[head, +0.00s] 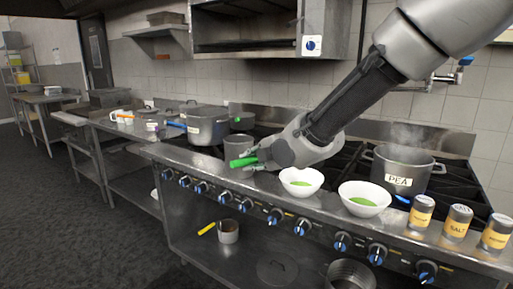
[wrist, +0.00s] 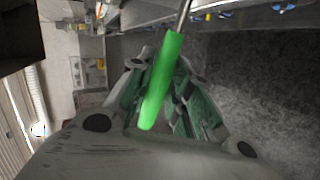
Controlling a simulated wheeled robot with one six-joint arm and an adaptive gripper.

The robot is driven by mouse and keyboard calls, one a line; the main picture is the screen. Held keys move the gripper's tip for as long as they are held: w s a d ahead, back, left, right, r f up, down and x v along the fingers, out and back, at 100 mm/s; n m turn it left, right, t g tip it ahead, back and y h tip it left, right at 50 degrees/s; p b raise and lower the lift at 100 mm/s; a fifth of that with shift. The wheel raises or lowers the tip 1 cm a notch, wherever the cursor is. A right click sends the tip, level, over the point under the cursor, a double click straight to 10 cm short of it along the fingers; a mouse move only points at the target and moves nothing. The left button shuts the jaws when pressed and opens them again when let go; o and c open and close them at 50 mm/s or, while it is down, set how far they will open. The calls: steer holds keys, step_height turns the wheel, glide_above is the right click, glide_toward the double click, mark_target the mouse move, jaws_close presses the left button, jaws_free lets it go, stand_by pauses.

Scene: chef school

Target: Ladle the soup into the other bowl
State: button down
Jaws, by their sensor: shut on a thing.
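My gripper (head: 250,160) is shut on the green handle of the ladle (head: 242,162), in front of the stove and left of the bowls. In the wrist view the ladle (wrist: 163,80) lies between the fingers, with its metal shaft running out of the top edge. Its scoop is not visible in either view. A white bowl (head: 290,180) with green soup in it stands on the stove's front ledge, just right of my gripper. A second white bowl (head: 347,192), also with green soup, stands further right.
A steaming pot labelled PEA (head: 402,172) stands on the burners behind the right bowl. Several yellow-labelled shakers (head: 456,222) line the ledge at right. A large pot (head: 208,127) and a smaller pot (head: 238,148) stand left of the arm. The floor (head: 75,215) in front is clear.

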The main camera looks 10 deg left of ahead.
step_height(320, 180, down, 6)
steer(key=s+n+t+h, duration=0.1)
steer(key=n, duration=0.1)
steer(key=shift+a+t, duration=0.3)
steer(key=shift+a, duration=0.15)
stand_by(1.0)
steer(key=w+d+r+m+g+y, duration=0.1)
steer(key=d+r+m+g, duration=0.1)
steer(key=r, duration=0.5)
steer(key=w+d+r+m+g+y, duration=0.1)
steer(key=w+r+m, duration=0.1)
steer(key=r, duration=0.4)
steer(key=w+d+r+m+g+y, duration=0.1)
steer(key=w+d+r+m+y, duration=0.2)
steer(key=w+d+r, duration=0.3)
steer(key=w+d+r+m+g+y, duration=0.2)
steer(key=w+d+r+m, duration=0.3)
steer(key=w, duration=0.6)
steer(key=shift+d+r+m+y, duration=0.4)
steer(key=shift+d+m+y, duration=0.35)
steer(key=shift+d, duration=0.3)
steer(key=shift+r, duration=2)
